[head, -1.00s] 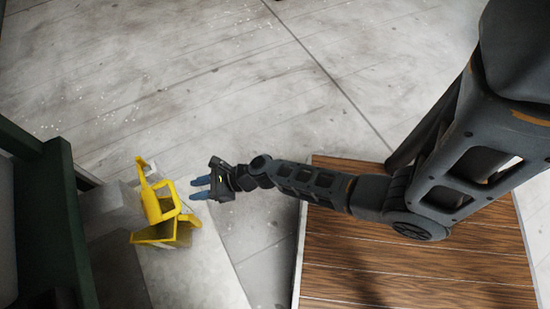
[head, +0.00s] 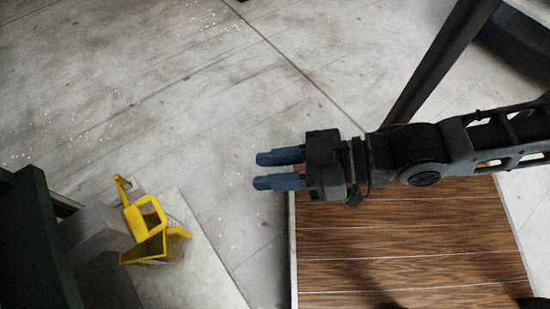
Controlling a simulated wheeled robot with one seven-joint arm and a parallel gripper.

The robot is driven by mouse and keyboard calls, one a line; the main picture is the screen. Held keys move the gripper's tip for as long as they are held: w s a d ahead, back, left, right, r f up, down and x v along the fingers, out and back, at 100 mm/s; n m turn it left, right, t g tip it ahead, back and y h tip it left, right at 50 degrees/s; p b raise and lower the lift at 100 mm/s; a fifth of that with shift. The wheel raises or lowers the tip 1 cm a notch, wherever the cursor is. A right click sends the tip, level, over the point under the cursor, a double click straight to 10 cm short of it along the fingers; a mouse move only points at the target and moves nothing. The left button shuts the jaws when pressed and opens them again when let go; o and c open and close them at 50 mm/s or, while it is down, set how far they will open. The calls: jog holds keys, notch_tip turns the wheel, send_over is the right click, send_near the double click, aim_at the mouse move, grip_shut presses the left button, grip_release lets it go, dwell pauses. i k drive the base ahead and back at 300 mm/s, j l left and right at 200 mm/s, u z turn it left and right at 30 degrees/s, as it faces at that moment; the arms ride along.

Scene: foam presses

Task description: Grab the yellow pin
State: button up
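The yellow thing (head: 150,225), likely the yellow pin, stands at the lower left in the head view. It has a slim upright part, a loop and a wider box-like base. My gripper (head: 257,170) is right of it and higher in the picture, with a wide gap between them. Its two blue fingers point left, are spread apart and have nothing between them.
The yellow thing is by a light grey block (head: 95,235) and a pale slab (head: 205,275). A dark green frame (head: 35,235) stands at the left edge. A wooden platform (head: 410,245) is at the lower right. Bare concrete floor (head: 150,90) lies beyond.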

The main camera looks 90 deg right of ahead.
aim_at(117, 178)
jog(key=z, duration=0.2)
jog(key=i+l+u, duration=0.15)
jog(key=l, duration=0.65)
jog(key=l+u, duration=0.1)
jog(key=l, duration=0.75)
